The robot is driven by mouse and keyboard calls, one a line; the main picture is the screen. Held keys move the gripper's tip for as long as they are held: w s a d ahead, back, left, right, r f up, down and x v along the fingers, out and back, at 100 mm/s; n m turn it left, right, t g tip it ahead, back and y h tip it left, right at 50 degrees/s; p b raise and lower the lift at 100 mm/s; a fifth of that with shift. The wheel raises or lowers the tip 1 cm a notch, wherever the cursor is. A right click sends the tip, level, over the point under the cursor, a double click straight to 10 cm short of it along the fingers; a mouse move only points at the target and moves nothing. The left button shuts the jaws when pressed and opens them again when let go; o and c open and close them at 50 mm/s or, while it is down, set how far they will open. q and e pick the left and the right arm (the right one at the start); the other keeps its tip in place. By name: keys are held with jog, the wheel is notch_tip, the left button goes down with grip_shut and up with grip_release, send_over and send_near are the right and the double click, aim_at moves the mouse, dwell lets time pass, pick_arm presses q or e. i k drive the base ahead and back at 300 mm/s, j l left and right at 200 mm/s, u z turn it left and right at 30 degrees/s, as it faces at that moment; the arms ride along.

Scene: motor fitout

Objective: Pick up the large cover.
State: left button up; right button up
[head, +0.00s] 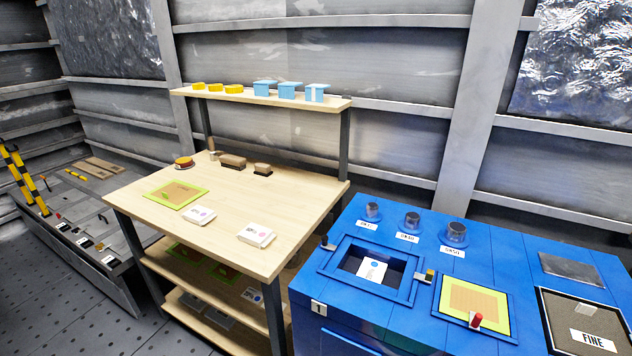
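Nothing in view is labelled as a cover, so I cannot tell for certain which thing is the large cover. Several light blue box-like pieces (289,90) stand in a row on the raised shelf over the wooden table, and they are larger than the yellow pieces (214,88) to their left. Neither of my grippers is in view.
The wooden table (225,225) holds a green-edged board (176,194), white packs (256,236), brown blocks (233,161) and a red-and-yellow button (184,162). A blue workbench (340,335) with recesses and knobs stands at right. A low grey platform (90,250) is at left.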

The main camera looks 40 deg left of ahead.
aim_at(176, 195)
jog(key=u, duration=2.15)
jog(key=i+j+z, duration=0.2)
jog(key=i+j, duration=0.15)
jog(key=i+j+z, duration=0.15)
jog(key=i+j, duration=0.2)
jog(key=i+j+z, duration=0.2)
jog(key=j, duration=0.25)
jog(key=i+j+z, duration=0.15)
jog(key=i+j, duration=0.25)
jog(key=j, duration=0.1)
